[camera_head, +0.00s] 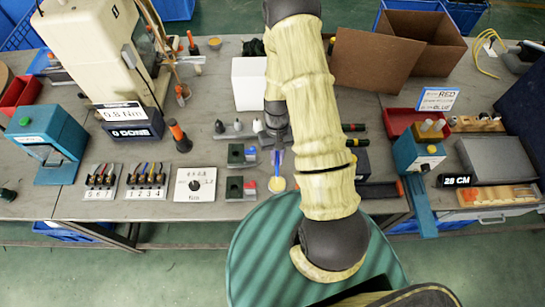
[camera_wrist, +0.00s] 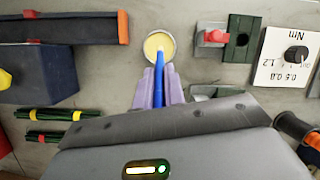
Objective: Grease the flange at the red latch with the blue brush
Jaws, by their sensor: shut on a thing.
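My gripper (camera_head: 278,158) points down over the table, its purple fingers shut on the blue brush (camera_wrist: 159,70). The brush tip reaches the round pot of yellow grease (camera_head: 277,185), which also shows in the wrist view (camera_wrist: 159,45); I cannot tell whether it touches the grease. Just left of the pot in the head view is the fixture with the red latch (camera_head: 250,187), with a dark green block with a round hole (camera_head: 234,189). In the wrist view the red latch (camera_wrist: 213,37) is right of the pot.
A second green fixture (camera_head: 240,155) lies behind the red-latch one. My arm hides part of the table.

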